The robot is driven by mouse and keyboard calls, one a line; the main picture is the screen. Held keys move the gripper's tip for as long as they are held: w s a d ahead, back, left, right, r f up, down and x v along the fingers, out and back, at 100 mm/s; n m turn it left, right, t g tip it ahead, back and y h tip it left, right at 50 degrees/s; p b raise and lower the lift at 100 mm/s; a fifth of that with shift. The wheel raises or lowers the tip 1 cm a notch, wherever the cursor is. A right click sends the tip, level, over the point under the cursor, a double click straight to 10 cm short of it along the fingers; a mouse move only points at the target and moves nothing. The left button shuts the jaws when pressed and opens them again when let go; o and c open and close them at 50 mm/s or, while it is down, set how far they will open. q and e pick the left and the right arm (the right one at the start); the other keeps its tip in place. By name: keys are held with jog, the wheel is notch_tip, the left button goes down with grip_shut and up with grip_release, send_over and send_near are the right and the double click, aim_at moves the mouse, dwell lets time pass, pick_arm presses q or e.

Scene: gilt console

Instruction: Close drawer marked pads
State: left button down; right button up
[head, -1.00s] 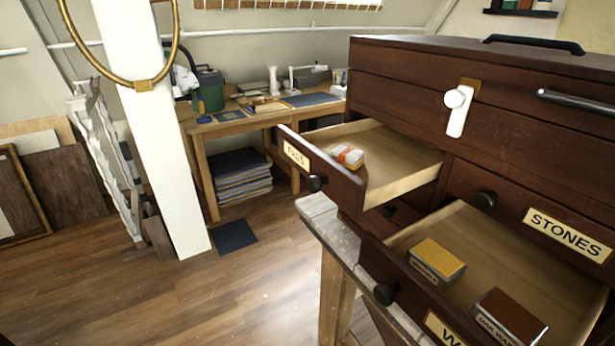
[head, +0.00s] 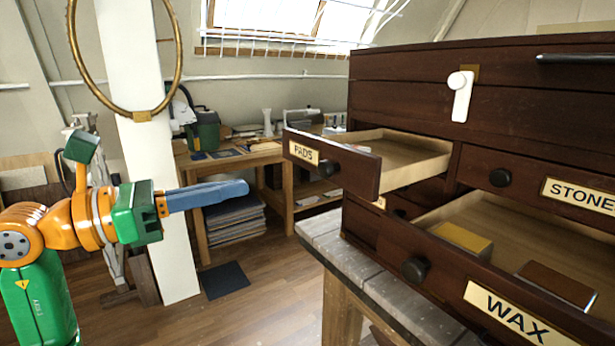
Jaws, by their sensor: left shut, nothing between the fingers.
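The drawer marked PADS (head: 330,162) is pulled open at the upper left of the dark wooden chest (head: 400,95). Its front has a cream label and a dark round knob (head: 328,168). My right gripper is not in view.
The drawer marked WAX (head: 508,318) also stands open lower down, holding a yellow box (head: 462,240) and a brown box (head: 558,284). The STONES drawer (head: 530,182) is shut. The chest rests on a grey wooden bench (head: 350,255). A white post (head: 175,250) stands behind my left arm.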

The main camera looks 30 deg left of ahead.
aim_at(321, 170)
pick_arm(q)
jog(key=p+x, duration=0.6)
jog(key=x, duration=0.5)
jog(key=shift+r, duration=0.15)
jog(key=shift+w+d+f, duration=0.15)
jog(key=shift+w+f, duration=0.05)
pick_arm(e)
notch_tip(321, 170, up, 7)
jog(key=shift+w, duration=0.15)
